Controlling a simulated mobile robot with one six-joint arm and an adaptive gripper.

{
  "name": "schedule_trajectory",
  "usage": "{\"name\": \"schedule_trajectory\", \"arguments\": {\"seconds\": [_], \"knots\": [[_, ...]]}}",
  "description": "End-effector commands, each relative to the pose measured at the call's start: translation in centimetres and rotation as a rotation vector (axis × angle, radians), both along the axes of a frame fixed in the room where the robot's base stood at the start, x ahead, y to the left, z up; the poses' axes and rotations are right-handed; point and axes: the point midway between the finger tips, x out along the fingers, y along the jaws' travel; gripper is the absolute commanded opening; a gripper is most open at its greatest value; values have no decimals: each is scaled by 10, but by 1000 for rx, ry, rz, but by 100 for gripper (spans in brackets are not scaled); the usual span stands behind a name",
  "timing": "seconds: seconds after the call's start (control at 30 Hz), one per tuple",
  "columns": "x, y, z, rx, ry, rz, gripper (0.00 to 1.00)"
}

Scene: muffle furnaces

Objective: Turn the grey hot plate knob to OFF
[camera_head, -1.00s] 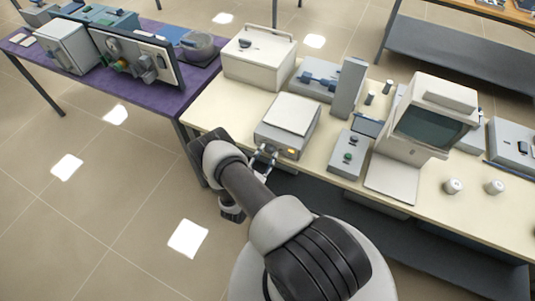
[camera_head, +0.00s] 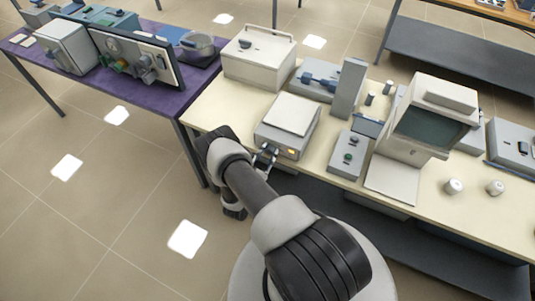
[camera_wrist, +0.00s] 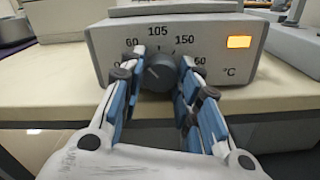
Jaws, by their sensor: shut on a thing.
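The grey hot plate (camera_head: 287,138) stands near the front edge of the cream table, with a pale square top plate. In the wrist view its front panel (camera_wrist: 212,62) shows a dial with 60, 105 and 150 and a °C mark. An orange lamp (camera_wrist: 239,42) is lit on the panel. The dark grey knob (camera_wrist: 159,73) sits between the fingers of my gripper (camera_wrist: 158,80), which is shut on it from both sides. A white pointer line on the knob points up and left. In the head view my gripper (camera_head: 266,155) is at the panel; the knob is hidden there.
A white lidded box (camera_head: 258,62) stands behind left of the hot plate. A grey box with buttons (camera_head: 348,156) stands to its right. Open floor lies to the left.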

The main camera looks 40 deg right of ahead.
Motion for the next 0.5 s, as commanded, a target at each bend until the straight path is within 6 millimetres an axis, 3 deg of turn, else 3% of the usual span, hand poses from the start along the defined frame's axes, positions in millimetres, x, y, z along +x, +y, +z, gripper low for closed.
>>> {"name": "schedule_trajectory", "arguments": {"seconds": [0.5], "knots": [[0,0,-3,-172,418,0,6]]}}
